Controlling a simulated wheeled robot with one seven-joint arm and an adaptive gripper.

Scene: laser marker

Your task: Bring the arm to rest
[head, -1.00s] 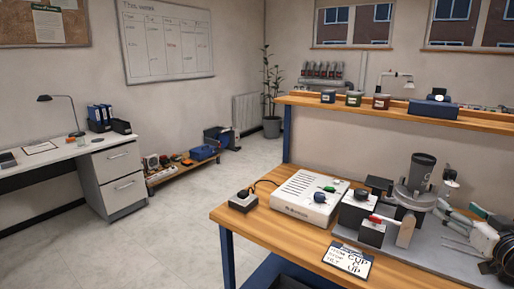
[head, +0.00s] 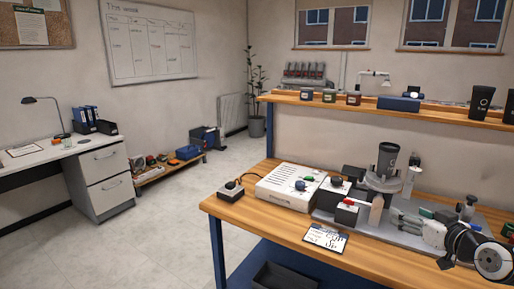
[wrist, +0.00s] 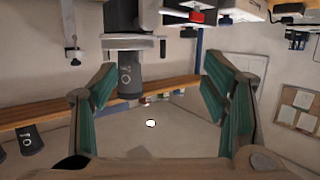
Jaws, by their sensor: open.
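My gripper (head: 403,216) is at the right of the workbench in the head view, low over the grey machine base (head: 375,232), pointing left. In the wrist view my gripper (wrist: 158,78) is open, its teal-padded fingers wide apart with nothing between the pads. A dark cup (head: 388,160) sits in the marking machine's holder, beyond my fingers and apart from them. The cup (wrist: 127,72) also shows in the wrist view, which is upside down, with a light mark on its side.
A white control unit (head: 290,187), a red-button box (head: 347,210) and a text card (head: 326,237) lie left of the machine. The raised shelf (head: 430,114) behind holds jars and dark cups (head: 482,102). The floor on the left (head: 150,225) is open.

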